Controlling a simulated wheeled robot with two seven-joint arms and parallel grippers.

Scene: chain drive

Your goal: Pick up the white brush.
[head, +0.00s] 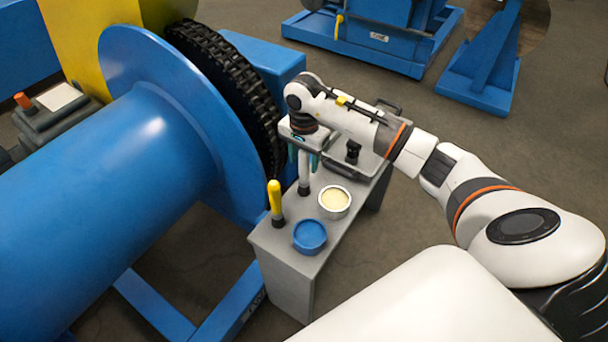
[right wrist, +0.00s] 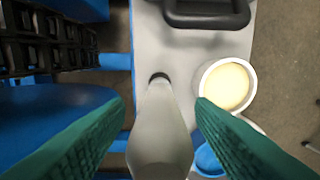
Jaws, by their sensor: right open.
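In the right wrist view the pale handle (right wrist: 160,130) rises between the two open fingers (right wrist: 160,112), with a visible gap on each side. My left gripper is not in view.
On the grey bench (head: 285,268) stand a yellow-handled tool (head: 275,200), a tin of cream paste (head: 334,202) and a blue round container (head: 309,236). A grey case with a black handle (right wrist: 207,14) lies behind. The big blue drum (head: 140,140) and black chain (head: 235,85) are left.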

